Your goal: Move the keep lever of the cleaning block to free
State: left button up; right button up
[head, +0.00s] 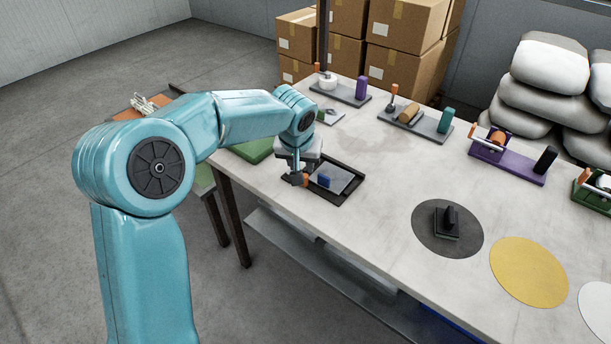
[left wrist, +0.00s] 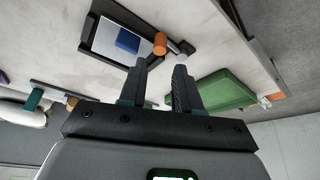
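A black tray (head: 350,196) with a grey plate and a blue block (head: 324,181) on it lies at the table's near left edge. An orange knob (left wrist: 160,43) is at the tray's side, with a grey end piece beside it; the knob also shows in the head view (head: 304,180). I cannot tell for sure whether this is the cleaning block's keep lever, or its setting. My left gripper (head: 299,178) is over that corner. In the left wrist view its fingers (left wrist: 161,66) are apart, with the knob just beyond the tips. My right gripper is out of view.
Grey stations with levers (head: 414,123) stand along the back, and a purple one (head: 507,164) to the right. A dark block (head: 446,220) stands on a grey disc, beside a yellow disc (head: 528,271). The table's middle is clear.

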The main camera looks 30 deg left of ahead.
pick_arm(q)
jog(key=x, duration=0.7)
jog(key=shift+w+f, duration=0.15)
jog(key=shift+f, duration=0.2)
grip_shut()
